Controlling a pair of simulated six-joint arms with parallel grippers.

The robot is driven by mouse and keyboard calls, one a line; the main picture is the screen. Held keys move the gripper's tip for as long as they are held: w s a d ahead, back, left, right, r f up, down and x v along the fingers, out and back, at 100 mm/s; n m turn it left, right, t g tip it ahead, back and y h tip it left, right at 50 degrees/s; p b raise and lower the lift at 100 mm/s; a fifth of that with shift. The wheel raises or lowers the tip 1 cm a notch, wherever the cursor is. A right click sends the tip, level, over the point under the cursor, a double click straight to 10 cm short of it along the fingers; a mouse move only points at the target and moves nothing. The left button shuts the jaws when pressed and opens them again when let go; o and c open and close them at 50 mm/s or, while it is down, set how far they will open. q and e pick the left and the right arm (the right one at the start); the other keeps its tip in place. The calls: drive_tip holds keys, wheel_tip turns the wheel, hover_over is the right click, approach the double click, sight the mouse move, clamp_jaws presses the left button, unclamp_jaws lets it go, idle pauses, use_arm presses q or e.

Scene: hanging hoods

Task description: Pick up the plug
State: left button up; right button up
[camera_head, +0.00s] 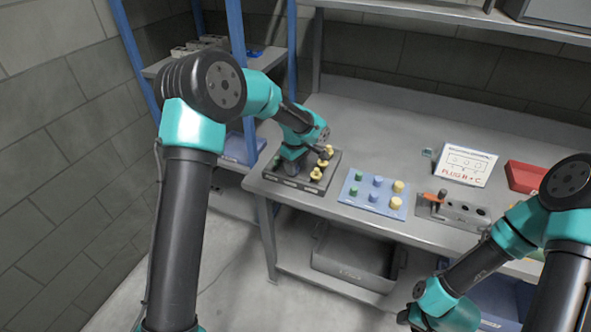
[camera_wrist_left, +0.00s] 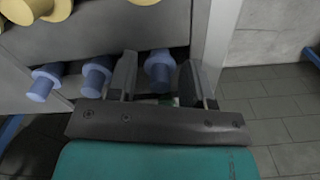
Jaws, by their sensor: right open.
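My left gripper (camera_wrist_left: 158,75) is open, its two dark fingers on either side of a blue plug (camera_wrist_left: 160,70) in the left wrist view. I cannot tell whether a finger touches that plug. Two more blue plugs (camera_wrist_left: 97,76) stand to its left, and yellow plugs (camera_wrist_left: 38,8) show at the top left. In the head view the left arm reaches down over a dark plug tray (camera_head: 313,186) and hides part of it; yellow plugs (camera_head: 316,174) show there. My right gripper (camera_head: 412,316) is at the lower edge, away from the plugs, open.
A blue board (camera_head: 368,207) with green, blue and yellow plugs lies right of the tray. Further right are a metal block (camera_head: 462,212) with holes, a sign (camera_head: 465,163) about plugs and a red bin (camera_head: 523,176). The bench's back middle is clear.

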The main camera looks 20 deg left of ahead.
use_arm(q)
drive_tip(key=c, duration=0.7)
drive_tip(key=shift+r, duration=0.5)
wheel_tip(320, 180, up, 3)
drive_tip(key=shift+f, duration=0.2)
drive_tip(key=s+d, duration=0.1)
drive_tip(key=s, duration=0.4)
drive_tip(key=s+d+r, duration=0.1)
drive_tip(key=s+d, duration=0.1)
drive_tip(key=s, duration=0.3)
drive_tip(key=s+d, duration=0.2)
drive_tip(key=s, duration=0.3)
drive_tip(key=shift+s+r, duration=0.1)
drive_tip(key=shift+r, duration=0.1)
